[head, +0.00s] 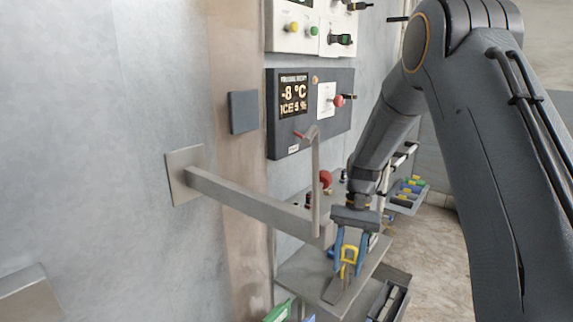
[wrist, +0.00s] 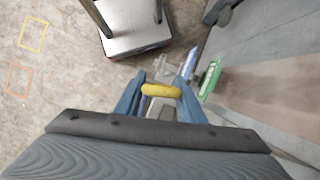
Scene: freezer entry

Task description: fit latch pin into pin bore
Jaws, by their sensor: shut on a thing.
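My gripper (head: 349,268) has blue fingers and points down, in front of the far end of a grey bar (head: 250,205) that sticks out from a wall plate. It is shut on a yellow piece, which I take to be the latch pin (head: 348,252). In the wrist view the yellow piece (wrist: 160,90) lies across between the two blue fingers (wrist: 158,98). The pin's lower part is hard to make out. I cannot make out the pin bore in either view.
A dark control panel (head: 286,135) is on the wall behind. A grey shelf (head: 298,268) lies below, with a green item (head: 278,312) at its front. A bin (head: 408,190) stands at right.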

